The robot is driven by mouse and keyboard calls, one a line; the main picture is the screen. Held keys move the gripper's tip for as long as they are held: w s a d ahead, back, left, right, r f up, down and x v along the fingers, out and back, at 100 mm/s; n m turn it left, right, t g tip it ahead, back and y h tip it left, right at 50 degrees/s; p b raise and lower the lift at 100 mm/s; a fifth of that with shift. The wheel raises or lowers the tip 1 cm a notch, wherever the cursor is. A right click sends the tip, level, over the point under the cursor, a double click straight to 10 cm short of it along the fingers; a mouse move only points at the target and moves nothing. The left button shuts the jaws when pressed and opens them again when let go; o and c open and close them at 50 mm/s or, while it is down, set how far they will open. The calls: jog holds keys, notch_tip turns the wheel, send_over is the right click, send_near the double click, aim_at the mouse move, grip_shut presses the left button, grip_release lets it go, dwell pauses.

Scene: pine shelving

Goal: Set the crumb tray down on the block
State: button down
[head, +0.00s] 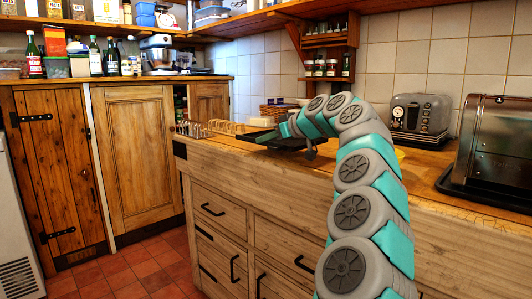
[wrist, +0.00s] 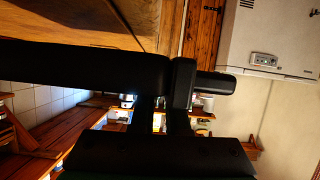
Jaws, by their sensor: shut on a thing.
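The crumb tray (head: 262,137) is a flat, dark tray at the end of my arm in the head view. It is over the far part of the pale wooden worktop; I cannot tell whether it touches it. My gripper (head: 288,132) is shut on the tray's near side, its fingers partly hidden by the arm. In the wrist view the tray is a dark band (wrist: 80,65) across the picture, and my gripper (wrist: 168,95) shows dark against it. No separate block stands out; the wooden top with drawers below (head: 228,143) may be the block.
Wooden racks (head: 205,129) stand left of the tray on the worktop. A grey toaster (head: 420,118) and a larger dark toaster (head: 495,150) stand to the right. A small wall shelf with jars (head: 327,68) hangs behind my arm. Open red-tiled floor (head: 140,268) lies left of the drawers.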

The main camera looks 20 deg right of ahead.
notch_tip(320, 180, down, 4)
jog(key=shift+r, duration=0.25)
dwell(0.4)
jog(key=shift+a+f+b, duration=0.1)
jog(key=shift+f+b, duration=0.65)
jog(key=shift+f, duration=0.15)
jog(key=c, duration=1)
grip_release()
jog(key=shift+f, duration=0.35)
jog(key=shift+o, duration=0.4)
jog(key=shift+a+f, duration=0.1)
jog(key=shift+f, duration=0.15)
jog(key=shift+r, duration=0.1)
send_near(265, 160)
jog(key=s+r, duration=0.4)
jog(key=shift+r, duration=0.25)
